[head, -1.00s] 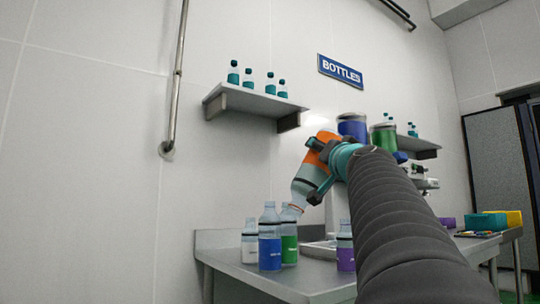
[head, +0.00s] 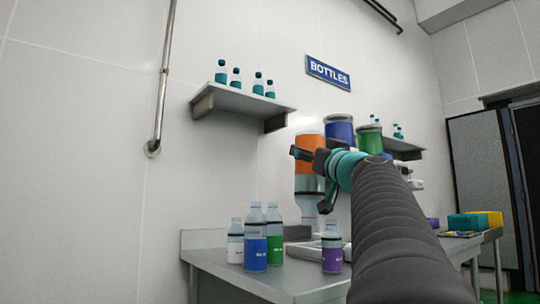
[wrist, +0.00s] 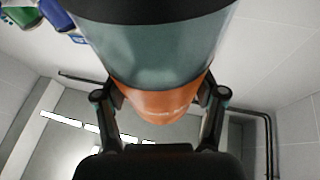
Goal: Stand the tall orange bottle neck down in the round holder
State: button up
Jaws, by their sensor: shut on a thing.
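The tall orange bottle (head: 309,140) hangs upright with its neck down, orange at the top and clear grey below, in the head view. My gripper (head: 311,178) is shut on its side, one finger across the orange part. The neck points down above the worktop. In the wrist view the bottle (wrist: 155,55) fills the upper middle, between the fingers of my gripper (wrist: 160,104). I cannot make out the round holder, so I cannot tell whether the neck touches it.
A blue container (head: 339,128) and a green container (head: 369,139) stand behind my gripper. White, blue, green and purple-labelled bottles (head: 332,258) stand on the metal table (head: 235,277). A wall shelf (head: 240,103) holds small teal-capped bottles.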

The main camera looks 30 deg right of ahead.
jog(key=shift+n, duration=0.4)
jog(key=shift+s, duration=0.1)
jog(key=s+a+r, duration=0.4)
jog(key=s+a, duration=0.3)
jog(key=s, duration=0.4)
jog(key=shift+s+a, duration=0.2)
jog(key=shift+s, duration=0.2)
